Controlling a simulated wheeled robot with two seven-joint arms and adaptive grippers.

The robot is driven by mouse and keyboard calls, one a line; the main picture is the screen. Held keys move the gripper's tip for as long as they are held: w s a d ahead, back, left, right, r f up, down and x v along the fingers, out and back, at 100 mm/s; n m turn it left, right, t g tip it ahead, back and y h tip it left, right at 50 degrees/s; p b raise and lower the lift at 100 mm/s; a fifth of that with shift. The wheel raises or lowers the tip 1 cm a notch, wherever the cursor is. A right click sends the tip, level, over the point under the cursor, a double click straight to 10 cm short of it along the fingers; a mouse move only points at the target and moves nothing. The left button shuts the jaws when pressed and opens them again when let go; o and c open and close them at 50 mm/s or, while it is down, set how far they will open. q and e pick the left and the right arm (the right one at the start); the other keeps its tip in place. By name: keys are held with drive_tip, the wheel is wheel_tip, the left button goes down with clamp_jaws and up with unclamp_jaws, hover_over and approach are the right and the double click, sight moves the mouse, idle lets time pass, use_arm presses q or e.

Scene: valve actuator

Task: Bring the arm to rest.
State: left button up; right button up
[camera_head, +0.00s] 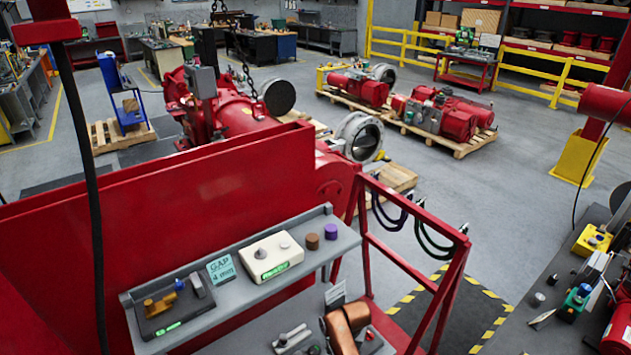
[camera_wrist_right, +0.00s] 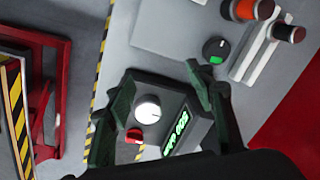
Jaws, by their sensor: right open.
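My right gripper (camera_wrist_right: 160,74) is in the right wrist view, its two dark green fingers spread apart with nothing gripped between them. Beyond and between the fingers is a dark control box (camera_wrist_right: 160,112) with a white round knob, a red button and a lit green display. I cannot tell how far the fingers are from the box. In the head view, a copper-coloured link of my arm (camera_head: 345,325) shows at the bottom centre, by the lower part of the red cart. My left gripper is not in view.
A grey shelf (camera_head: 318,249) on the red cart holds a white box (camera_head: 271,257), a dark device (camera_head: 176,306) and brown and purple knobs. A red frame (camera_head: 437,290) with hanging cables stands to the right. A cluttered bench (camera_head: 545,325) is at far right; floor lies between.

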drive_tip(key=s+d+f+t, duration=0.1)
drive_tip(key=s+d+f, duration=0.2)
drive_tip(key=s+d, duration=0.8)
drive_tip(key=s+d+r+n+t+h, duration=0.15)
drive_tip(key=s+d+r, duration=0.25)
drive_tip(key=s+d, duration=0.55)
drive_tip(key=s+d+r+n+h, duration=0.1)
drive_tip(key=s+d+r+n, duration=0.4)
drive_tip(key=s, duration=0.7)
wheel_tip(320, 180, down, 40)
drive_tip(key=s+m+b, duration=0.1)
drive_tip(key=m+b, duration=0.1)
drive_tip(key=b, duration=0.8)
drive_tip(key=s+f+g+b, duration=0.1)
drive_tip(key=s+f+b, duration=0.3)
drive_tip(key=s+f, duration=0.6)
drive_tip(key=s+f+g+y+b, duration=0.1)
drive_tip(key=s+f+b, duration=0.4)
drive_tip(key=s+f, duration=0.5)
wheel_tip(320, 180, down, 8)
drive_tip(key=shift+a+n, duration=0.2)
drive_tip(key=shift+n, duration=0.15)
